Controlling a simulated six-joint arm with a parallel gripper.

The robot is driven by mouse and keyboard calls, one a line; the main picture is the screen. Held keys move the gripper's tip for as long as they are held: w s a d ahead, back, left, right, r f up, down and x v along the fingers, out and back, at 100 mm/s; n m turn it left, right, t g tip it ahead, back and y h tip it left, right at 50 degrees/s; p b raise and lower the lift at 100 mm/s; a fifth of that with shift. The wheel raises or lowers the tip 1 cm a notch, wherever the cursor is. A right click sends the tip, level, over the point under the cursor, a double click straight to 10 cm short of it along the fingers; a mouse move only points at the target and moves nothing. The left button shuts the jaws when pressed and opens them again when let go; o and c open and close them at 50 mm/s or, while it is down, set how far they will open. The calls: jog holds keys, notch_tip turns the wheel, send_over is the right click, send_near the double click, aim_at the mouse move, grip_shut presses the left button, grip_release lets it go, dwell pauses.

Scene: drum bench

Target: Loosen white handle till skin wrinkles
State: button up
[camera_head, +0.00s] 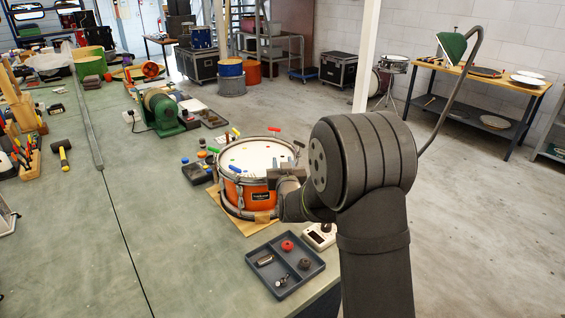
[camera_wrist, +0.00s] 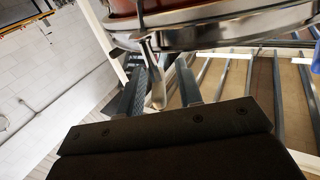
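The drum has an orange shell (camera_head: 250,193) and a white skin (camera_head: 252,155) that looks flat, with no wrinkles that I can make out. Coloured handles stand around its rim, among them a red handle (camera_head: 228,138), a green handle (camera_head: 236,131) and a blue handle (camera_head: 213,149). My gripper (camera_head: 279,174) is at the drum's right side.
A dark tray (camera_head: 259,262) with a red knob and small parts lies in front of the drum. A small white device (camera_head: 319,235) sits beside the tray. A green machine (camera_head: 162,112) stands behind the drum. The bench (camera_head: 175,262) is clear at front left.

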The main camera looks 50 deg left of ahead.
jog(key=shift+w+a, duration=0.3)
jog(key=shift+a, duration=0.2)
grip_shut()
jog(key=shift+n+g, duration=0.3)
jog(key=shift+g, duration=0.1)
jog(key=n+g+y, duration=0.1)
jog(key=n+g, duration=0.1)
jog(key=g, duration=0.1)
jog(key=n+g+y, duration=0.1)
jog(key=n+g, duration=0.1)
jog(key=g, duration=0.1)
jog(key=shift+s, duration=0.2)
jog(key=shift+s+n+g, duration=0.15)
jog(key=shift+n+g, duration=0.7)
jog(key=shift+g, duration=0.5)
jog(key=shift+s+n+g, duration=0.2)
jog(key=shift+n+g, duration=0.7)
jog(key=shift+g, duration=0.4)
jog(key=shift+s+n+g, duration=0.15)
jog(key=shift+n+g, duration=0.7)
jog(key=shift+g, duration=0.5)
